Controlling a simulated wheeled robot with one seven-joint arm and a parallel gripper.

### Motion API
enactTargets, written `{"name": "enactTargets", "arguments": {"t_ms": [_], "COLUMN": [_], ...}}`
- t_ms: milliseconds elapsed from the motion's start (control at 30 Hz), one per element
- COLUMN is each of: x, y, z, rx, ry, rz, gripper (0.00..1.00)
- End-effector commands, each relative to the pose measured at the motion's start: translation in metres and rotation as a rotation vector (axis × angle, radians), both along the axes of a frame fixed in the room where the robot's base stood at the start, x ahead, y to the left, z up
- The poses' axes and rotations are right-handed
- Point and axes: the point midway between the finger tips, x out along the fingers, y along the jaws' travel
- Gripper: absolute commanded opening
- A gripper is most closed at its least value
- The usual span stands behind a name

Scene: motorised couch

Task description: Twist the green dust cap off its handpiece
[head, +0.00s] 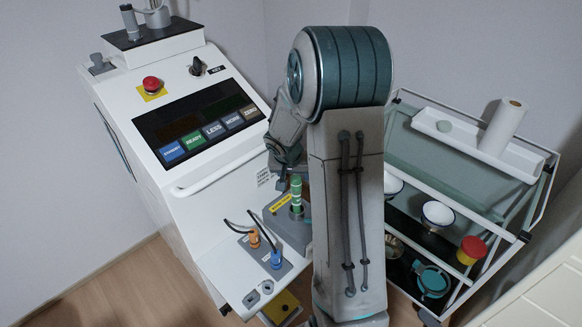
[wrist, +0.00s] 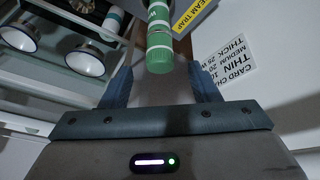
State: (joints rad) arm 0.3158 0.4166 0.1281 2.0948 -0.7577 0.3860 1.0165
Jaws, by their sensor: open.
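The green dust cap (head: 296,184) stands upright at the top of its handpiece, in the grey holder (head: 287,226) on the machine's front shelf. My gripper (wrist: 159,72) is open, one blue-grey finger on each side of the cap's line. The cap end is around the fingertips, with gaps visible on both sides. I cannot tell how deep it sits between them. In the head view my arm hides most of the gripper.
Orange (head: 254,240) and blue (head: 276,259) connectors with black cables sit left of the holder. A yellow label (wrist: 191,17) is beside the cap. The control panel (head: 200,126) rises behind the shelf.

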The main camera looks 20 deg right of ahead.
Motion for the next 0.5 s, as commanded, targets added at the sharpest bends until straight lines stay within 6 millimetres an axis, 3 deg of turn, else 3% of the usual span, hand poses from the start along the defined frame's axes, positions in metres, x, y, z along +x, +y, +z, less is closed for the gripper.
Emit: {"name": "enactTargets", "arguments": {"t_ms": [200, 500], "x": [0.010, 0.015], "y": [-0.009, -0.014], "z": [-0.033, -0.048], "rx": [0.000, -0.001], "ry": [0.001, -0.001], "rz": [0.001, 0.000], "gripper": [0.56, 0.56]}}
